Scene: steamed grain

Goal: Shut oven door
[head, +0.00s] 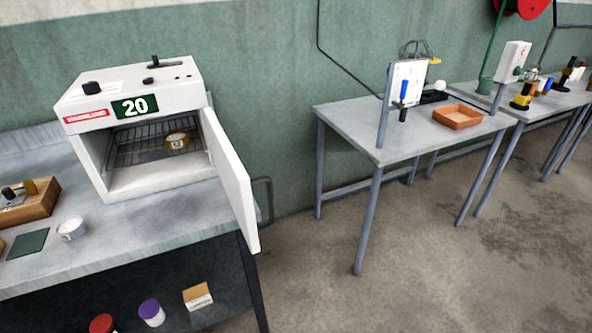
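A white oven (95,155) stands on the grey bench at the left, with a green display (135,106) reading 20. Its door (232,180) is hinged on the right side and stands wide open, swung out toward me past the bench's right end. A dark bar handle (265,200) shows on the door's outer side. Inside, a small yellow tin (177,141) with a pale label sits on the wire rack (140,146). My gripper is not in this view.
The bench (110,245) also holds a metal cup (71,228), a dark green mat (28,243) and a wooden box (38,203). Several containers stand on the shelf below. Open floor (320,235) lies between the bench and another table (350,113) with an orange tray (457,117).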

